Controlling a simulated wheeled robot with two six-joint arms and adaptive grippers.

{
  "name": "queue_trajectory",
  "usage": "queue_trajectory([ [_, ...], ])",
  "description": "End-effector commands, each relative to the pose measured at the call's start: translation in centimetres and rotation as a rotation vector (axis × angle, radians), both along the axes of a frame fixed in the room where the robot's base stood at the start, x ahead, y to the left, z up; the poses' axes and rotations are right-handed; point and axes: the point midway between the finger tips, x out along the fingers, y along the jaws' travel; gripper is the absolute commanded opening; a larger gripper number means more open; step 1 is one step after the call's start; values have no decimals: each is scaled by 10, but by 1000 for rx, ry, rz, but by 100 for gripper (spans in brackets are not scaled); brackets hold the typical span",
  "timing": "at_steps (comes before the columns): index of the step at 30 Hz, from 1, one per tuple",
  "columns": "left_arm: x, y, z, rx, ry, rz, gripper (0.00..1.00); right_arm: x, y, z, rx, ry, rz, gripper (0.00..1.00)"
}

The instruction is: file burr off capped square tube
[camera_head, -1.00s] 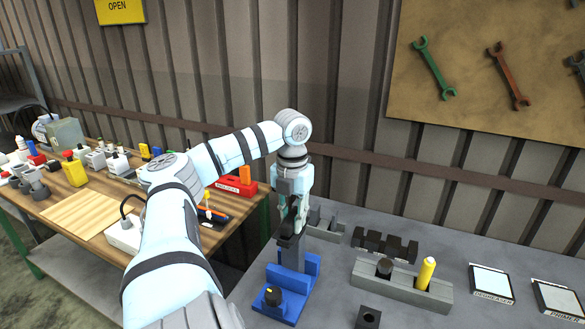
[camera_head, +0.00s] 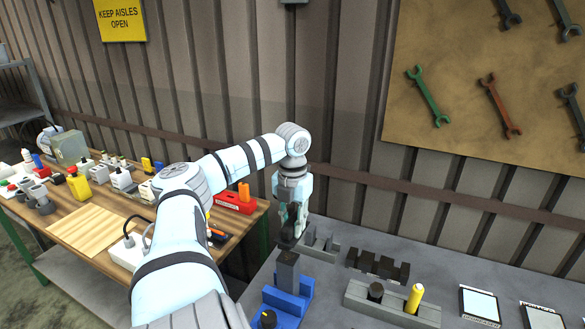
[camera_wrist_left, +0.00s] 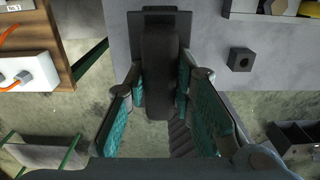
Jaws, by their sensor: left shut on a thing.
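My left gripper (camera_head: 290,236) is shut on a dark elongated tool (camera_wrist_left: 160,75). In the left wrist view the tool lies between the teal finger pads, with a wider dark plate at its far end. I cannot tell whether it is the file. In the head view the gripper points down, just above and behind a dark upright square post (camera_head: 288,268), likely the capped tube, standing in a blue fixture (camera_head: 287,301). A gap seems to show between them. No burr can be made out. My right gripper is not in view.
A grey holder (camera_head: 395,305) carries a yellow-handled item (camera_head: 414,298) and a black round one (camera_head: 375,292). A black notched rack (camera_head: 378,265) and a grey rack (camera_head: 322,246) stand behind. Labelled pads lie at right. A wooden bench (camera_head: 85,232) with bottles is at left.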

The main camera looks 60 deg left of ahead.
Motion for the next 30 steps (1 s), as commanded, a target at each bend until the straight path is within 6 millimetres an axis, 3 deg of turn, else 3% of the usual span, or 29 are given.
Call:
queue_trajectory([
  [4, 0, 0, 16, 1, -1, 0, 0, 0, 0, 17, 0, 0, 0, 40],
  [13, -3, 2, 33, 1, -1, 6, 0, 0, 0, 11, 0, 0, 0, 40],
  [23, -3, 2, 35, 1, -1, 6, 0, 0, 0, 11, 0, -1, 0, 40],
  [30, -4, 3, 23, 1, 1, 8, 0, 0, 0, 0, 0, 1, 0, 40],
])
